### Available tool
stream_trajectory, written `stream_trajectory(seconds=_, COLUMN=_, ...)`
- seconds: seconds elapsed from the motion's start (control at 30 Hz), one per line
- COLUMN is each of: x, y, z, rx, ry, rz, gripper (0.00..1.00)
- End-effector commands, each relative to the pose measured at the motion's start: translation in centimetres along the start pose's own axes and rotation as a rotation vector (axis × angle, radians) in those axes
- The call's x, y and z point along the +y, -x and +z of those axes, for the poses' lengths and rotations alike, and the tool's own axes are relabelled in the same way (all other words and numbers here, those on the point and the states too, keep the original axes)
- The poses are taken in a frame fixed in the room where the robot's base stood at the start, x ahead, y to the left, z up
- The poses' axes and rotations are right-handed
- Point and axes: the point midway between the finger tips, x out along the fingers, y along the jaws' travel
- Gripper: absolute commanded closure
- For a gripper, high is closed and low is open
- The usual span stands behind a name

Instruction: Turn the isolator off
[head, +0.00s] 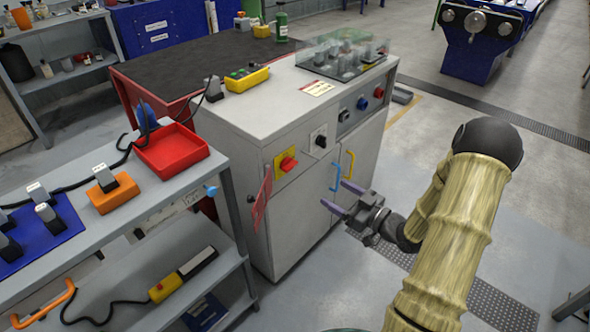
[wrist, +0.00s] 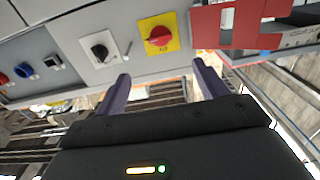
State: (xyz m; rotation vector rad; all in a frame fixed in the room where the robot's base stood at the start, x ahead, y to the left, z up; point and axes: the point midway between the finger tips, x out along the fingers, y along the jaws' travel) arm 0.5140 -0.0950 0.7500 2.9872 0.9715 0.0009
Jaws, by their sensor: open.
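The isolator is a red rotary handle (head: 288,163) on a yellow plate (head: 280,171), on the front of the grey cabinet (head: 262,210). In the wrist view the red handle (wrist: 159,36) shows at upper centre on its yellow plate, upside down to the view. A black rotary switch (head: 321,141) on a pale plate sits to its right in the head view. My gripper (head: 335,197) is open and empty, in front of the cabinet, right of and below the isolator, apart from it. Its two purple fingers (wrist: 159,82) show in the wrist view.
A red hinged panel (head: 262,199) stands out left of the isolator. Blue (head: 337,171) and yellow (head: 350,163) door handles are close to my fingers. A shelf unit with a red tray (head: 171,150) stands at left.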

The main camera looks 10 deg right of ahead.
Motion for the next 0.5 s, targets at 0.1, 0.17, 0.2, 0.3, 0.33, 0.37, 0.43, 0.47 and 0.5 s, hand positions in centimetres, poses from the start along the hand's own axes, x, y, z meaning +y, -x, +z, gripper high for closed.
stream_trajectory(seconds=0.1, x=-0.1, y=-1.8, z=0.0, rx=0.002, ry=0.000, rz=-0.003, gripper=0.28)
stream_trajectory(seconds=0.17, x=-0.1, y=-2.8, z=0.1, rx=0.001, ry=0.000, rz=-0.004, gripper=0.28)
stream_trajectory(seconds=0.2, x=-0.1, y=-3.5, z=0.1, rx=0.001, ry=0.001, rz=-0.004, gripper=0.28)
stream_trajectory(seconds=0.3, x=-0.1, y=-5.3, z=0.1, rx=0.002, ry=0.001, rz=-0.004, gripper=0.28)
stream_trajectory(seconds=0.33, x=-0.1, y=-5.8, z=0.1, rx=0.001, ry=0.002, rz=-0.003, gripper=0.28)
stream_trajectory(seconds=0.37, x=-0.1, y=-6.3, z=0.1, rx=0.001, ry=0.002, rz=-0.003, gripper=0.28)
stream_trajectory(seconds=0.43, x=-0.1, y=-7.6, z=0.1, rx=0.002, ry=0.001, rz=-0.003, gripper=0.28)
stream_trajectory(seconds=0.47, x=-0.1, y=-8.1, z=0.1, rx=0.001, ry=0.001, rz=-0.003, gripper=0.28)
stream_trajectory(seconds=0.5, x=-0.1, y=-8.8, z=0.1, rx=0.001, ry=0.001, rz=-0.003, gripper=0.28)
